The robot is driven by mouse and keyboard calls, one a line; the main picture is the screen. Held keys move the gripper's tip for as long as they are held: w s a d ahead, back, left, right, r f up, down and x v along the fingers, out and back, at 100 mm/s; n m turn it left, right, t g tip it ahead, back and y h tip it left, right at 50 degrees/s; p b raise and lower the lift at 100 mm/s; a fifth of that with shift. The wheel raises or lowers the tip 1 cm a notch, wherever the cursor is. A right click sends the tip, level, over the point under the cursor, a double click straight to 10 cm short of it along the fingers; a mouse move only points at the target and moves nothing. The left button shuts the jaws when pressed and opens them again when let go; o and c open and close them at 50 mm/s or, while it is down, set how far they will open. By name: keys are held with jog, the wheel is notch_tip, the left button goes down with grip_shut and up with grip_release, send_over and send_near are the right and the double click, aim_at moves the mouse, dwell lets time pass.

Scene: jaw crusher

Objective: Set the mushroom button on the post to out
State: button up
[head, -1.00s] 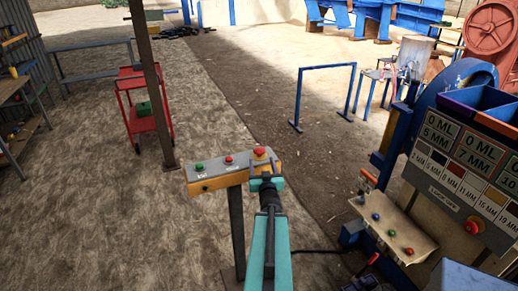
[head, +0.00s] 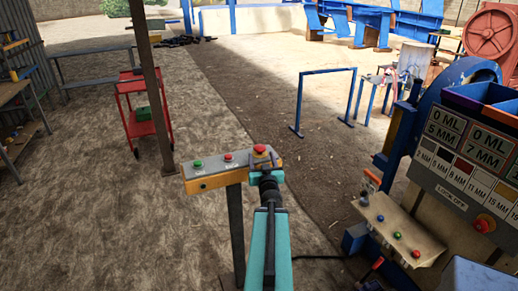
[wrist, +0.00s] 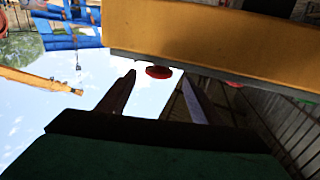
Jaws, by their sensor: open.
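The control box (head: 212,180), grey on top with a yellow side, sits on a dark post (head: 237,235). The red mushroom button (head: 259,149) is at its right end; it also shows in the wrist view (wrist: 159,72) beside the box's edge. My gripper (head: 263,158) is at that end of the box, with its fingers around the button's near side. In the wrist view my gripper (wrist: 158,82) is open, one finger to each side of the button, with gaps visible. I cannot tell whether the button is in or out.
A green button (head: 198,164) and a smaller red button (head: 228,157) share the box. A second panel (head: 400,232) with several buttons stands at the right. A red cart (head: 142,125) and a pole (head: 153,80) stand behind. The floor left of the post is clear.

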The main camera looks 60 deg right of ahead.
aim_at(261, 152)
jog(key=shift+d+f+b, duration=0.1)
jog(key=shift+d+b, duration=0.05)
jog(key=shift+b, duration=0.4)
jog(key=shift+x, duration=1.9)
jog(key=shift+p+x, duration=0.65)
jog(key=shift+x, duration=3)
